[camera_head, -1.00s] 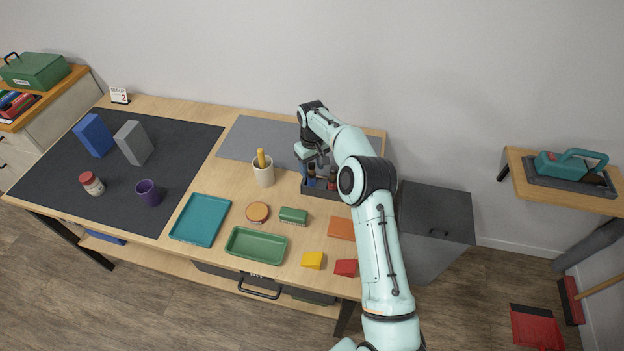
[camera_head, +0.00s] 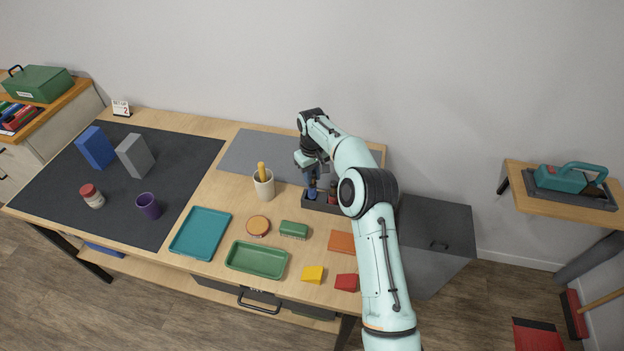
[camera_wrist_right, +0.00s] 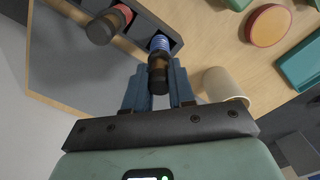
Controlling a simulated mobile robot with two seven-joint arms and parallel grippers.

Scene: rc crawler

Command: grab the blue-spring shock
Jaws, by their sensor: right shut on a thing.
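The blue-spring shock (camera_wrist_right: 160,45) has a dark cap and a blue coil. It stands at the dark holder box (camera_wrist_right: 143,18), its lower end hidden; I cannot tell whether it is lifted. My right gripper (camera_wrist_right: 158,80) is shut on its dark upper part, with one blue finger on each side. In the head view the gripper (camera_head: 312,181) is over the left part of the box (camera_head: 320,205), small and partly shaded. A red-spring shock (camera_wrist_right: 111,22) stands in the box beside the blue one. My left gripper is not in view.
A cream cup (camera_head: 264,188) with a yellow-handled tool stands just left of the box. An orange round (camera_head: 258,225), a green block (camera_head: 294,229), a green tray (camera_head: 257,260) and a teal tray (camera_head: 200,232) lie in front. The wall is close behind.

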